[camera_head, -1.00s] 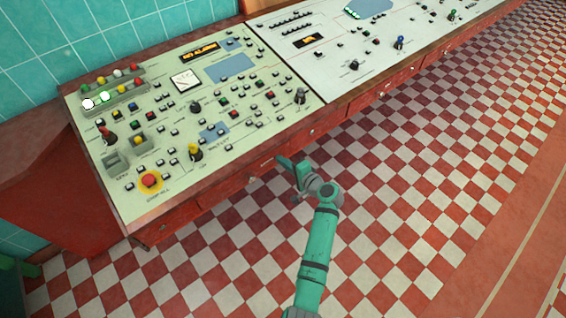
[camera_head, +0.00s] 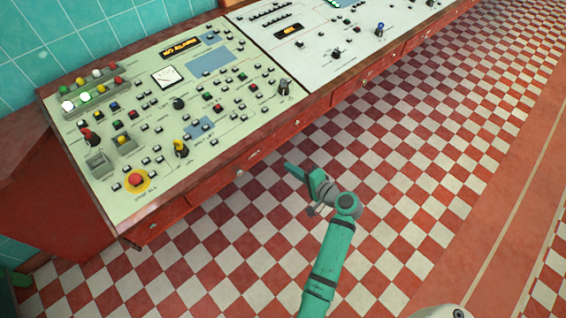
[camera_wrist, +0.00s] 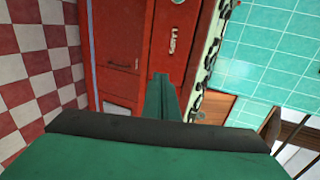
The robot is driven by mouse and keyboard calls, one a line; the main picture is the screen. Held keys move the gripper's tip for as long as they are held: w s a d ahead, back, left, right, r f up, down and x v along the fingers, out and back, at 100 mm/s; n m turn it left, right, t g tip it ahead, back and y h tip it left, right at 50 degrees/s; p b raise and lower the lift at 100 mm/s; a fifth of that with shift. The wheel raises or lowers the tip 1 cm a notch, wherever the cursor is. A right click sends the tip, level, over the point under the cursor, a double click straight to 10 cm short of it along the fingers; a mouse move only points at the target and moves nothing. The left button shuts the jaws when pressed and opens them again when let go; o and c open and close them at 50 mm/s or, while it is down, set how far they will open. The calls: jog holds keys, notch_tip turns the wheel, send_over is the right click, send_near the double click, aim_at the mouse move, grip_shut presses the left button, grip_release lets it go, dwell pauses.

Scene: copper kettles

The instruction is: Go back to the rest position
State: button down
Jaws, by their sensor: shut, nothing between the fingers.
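My gripper (camera_head: 297,174) is at the end of my green arm in the head view, in front of the control desk and apart from its front edge. Its fingers point toward the desk and are together with nothing between them. In the wrist view my gripper (camera_wrist: 161,82) shows as closed green fingers in front of the desk's red drawer fronts (camera_wrist: 122,50).
The control desk (camera_head: 225,165) has a pale panel (camera_head: 150,185) with buttons, knobs and a red mushroom button (camera_head: 136,180). A second white panel (camera_head: 340,65) adjoins it. The red and white checkered floor (camera_head: 440,150) in front is clear.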

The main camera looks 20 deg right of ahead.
jog(key=shift+v, duration=0.85)
jog(key=shift+a+f, duration=0.1)
jog(key=s+a+f+n+g+h, duration=0.1)
jog(key=s+a+f+n+h, duration=0.15)
jog(key=s+a+f, duration=0.55)
jog(key=s+a+f+n+g+h, duration=0.1)
jog(key=s+a+f+n+h, duration=0.15)
jog(key=s+a, duration=0.65)
jog(key=s+a+r+n+t, duration=0.1)
jog(key=s+a+r+n, duration=0.3)
jog(key=s+r, duration=0.5)
jog(key=s+a+r+n+t, duration=0.2)
jog(key=s+a+r+n, duration=0.3)
jog(key=s+r, duration=0.4)
notch_tip(320, 180, up, 2)
jog(key=shift+r+t, duration=0.2)
jog(key=shift+t, duration=0.1)
jog(key=shift+s+a, duration=0.1)
